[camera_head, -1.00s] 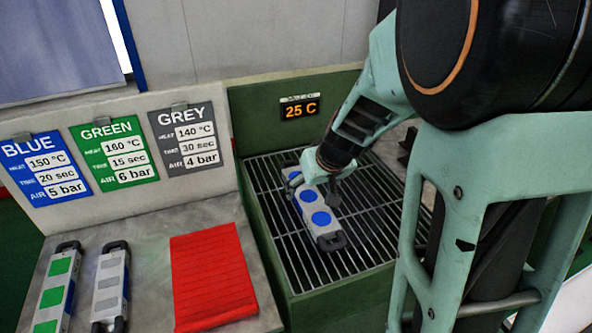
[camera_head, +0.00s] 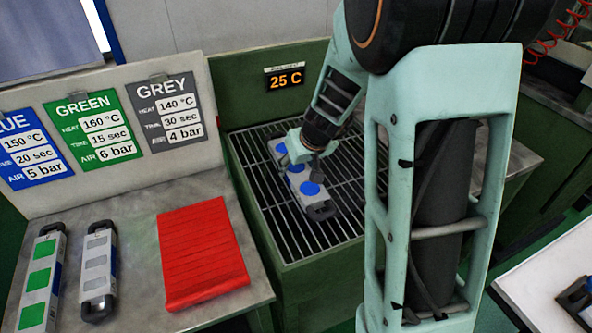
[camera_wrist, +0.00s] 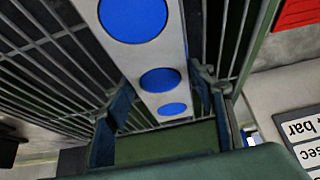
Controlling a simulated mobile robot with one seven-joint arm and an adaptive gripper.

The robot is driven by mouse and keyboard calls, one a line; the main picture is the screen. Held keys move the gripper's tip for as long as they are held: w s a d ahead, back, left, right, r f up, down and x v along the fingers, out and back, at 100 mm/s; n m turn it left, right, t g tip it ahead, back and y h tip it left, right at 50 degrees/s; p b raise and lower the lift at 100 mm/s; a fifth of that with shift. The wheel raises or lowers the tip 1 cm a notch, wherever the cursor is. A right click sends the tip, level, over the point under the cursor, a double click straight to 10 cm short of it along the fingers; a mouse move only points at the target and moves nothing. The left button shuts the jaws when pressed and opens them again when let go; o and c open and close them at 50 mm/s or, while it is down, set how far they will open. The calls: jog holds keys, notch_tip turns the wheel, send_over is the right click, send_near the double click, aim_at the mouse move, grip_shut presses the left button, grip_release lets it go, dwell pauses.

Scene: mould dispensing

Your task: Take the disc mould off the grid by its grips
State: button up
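The disc mould (camera_head: 304,199), a long grey bar with blue discs and a black grip at its near end, lies on the grid (camera_head: 262,200). Its far end is partly hidden behind my gripper (camera_head: 305,168), which is low over its middle. In the wrist view, the mould (camera_wrist: 151,52) runs down the picture between the two fingers of my gripper (camera_wrist: 165,118). The fingers stand apart, one on each side of it, with some gap visible. The mould appears to rest on the bars.
A green wall with a 25 C display (camera_head: 285,78) stands behind the grid. A white table (camera_head: 545,290) is at right.

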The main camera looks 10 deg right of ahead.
jog(key=c, duration=1.2)
jog(key=shift+w+r, duration=0.1)
grip_shut()
jog(key=shift+r, duration=0.1)
